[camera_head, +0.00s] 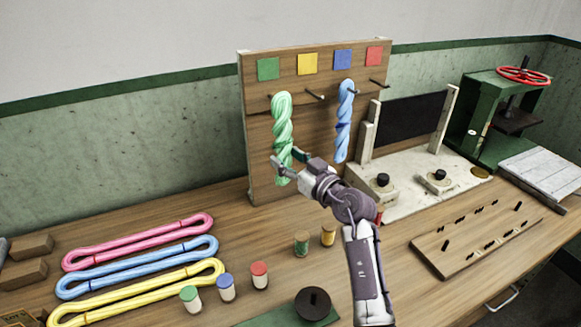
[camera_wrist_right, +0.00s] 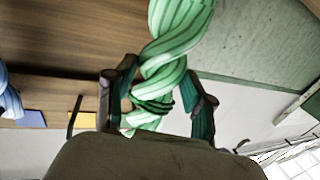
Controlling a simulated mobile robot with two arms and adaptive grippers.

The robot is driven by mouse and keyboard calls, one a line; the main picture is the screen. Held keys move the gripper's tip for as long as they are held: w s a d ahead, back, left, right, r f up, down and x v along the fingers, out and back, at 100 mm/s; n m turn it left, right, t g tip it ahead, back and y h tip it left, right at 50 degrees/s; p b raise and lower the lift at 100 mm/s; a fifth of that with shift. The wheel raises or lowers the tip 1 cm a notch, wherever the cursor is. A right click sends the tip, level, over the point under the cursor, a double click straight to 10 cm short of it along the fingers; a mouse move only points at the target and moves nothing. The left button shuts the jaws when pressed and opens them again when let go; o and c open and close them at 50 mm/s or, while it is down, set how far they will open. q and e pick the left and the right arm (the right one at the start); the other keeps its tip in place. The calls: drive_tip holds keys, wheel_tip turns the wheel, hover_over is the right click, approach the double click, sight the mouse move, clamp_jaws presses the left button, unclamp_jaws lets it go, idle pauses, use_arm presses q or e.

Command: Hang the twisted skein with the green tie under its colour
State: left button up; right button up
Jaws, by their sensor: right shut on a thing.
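The twisted green skein (camera_head: 282,120) is upright against the wooden board (camera_head: 258,165), below the green square (camera_head: 268,69). Its top is level with the peg there; I cannot tell whether its loop is over that peg. My right gripper (camera_head: 290,160) is shut on the lower part of the green skein. In the right wrist view the skein (camera_wrist_right: 178,35) passes between the fingers (camera_wrist_right: 155,98), with a dark green band around it there. A twisted blue skein (camera_head: 344,118) hangs under the blue square (camera_head: 343,59). My left gripper is not in view.
The yellow (camera_head: 307,64) and red (camera_head: 375,56) squares have bare pegs below. Untwisted pink (camera_head: 140,240), blue (camera_head: 140,267) and yellow (camera_head: 140,292) skeins lie at left. Several small jars (camera_head: 226,288) stand in front.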

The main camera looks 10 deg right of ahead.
drive_tip(key=shift+w+a+f+b, duration=0.15)
drive_tip(key=shift+w+f+b, duration=0.05)
drive_tip(key=shift+w+b, duration=0.75)
drive_tip(key=shift+w+r, duration=0.1)
drive_tip(key=shift+w, duration=0.05)
drive_tip(key=shift+w+a, duration=0.1)
drive_tip(key=shift+w, duration=0.25)
drive_tip(key=shift+w+a+f+p, duration=0.15)
drive_tip(key=shift+w+f+p, duration=0.15)
drive_tip(key=shift+w, duration=0.35)
drive_tip(key=shift+w+a+f+p, duration=0.15)
drive_tip(key=shift+w+f, duration=0.1)
drive_tip(key=shift+w, duration=0.35)
drive_tip(key=o, duration=1.3)
drive_tip(key=shift+c, duration=0.2)
drive_tip(key=shift+f, duration=0.1)
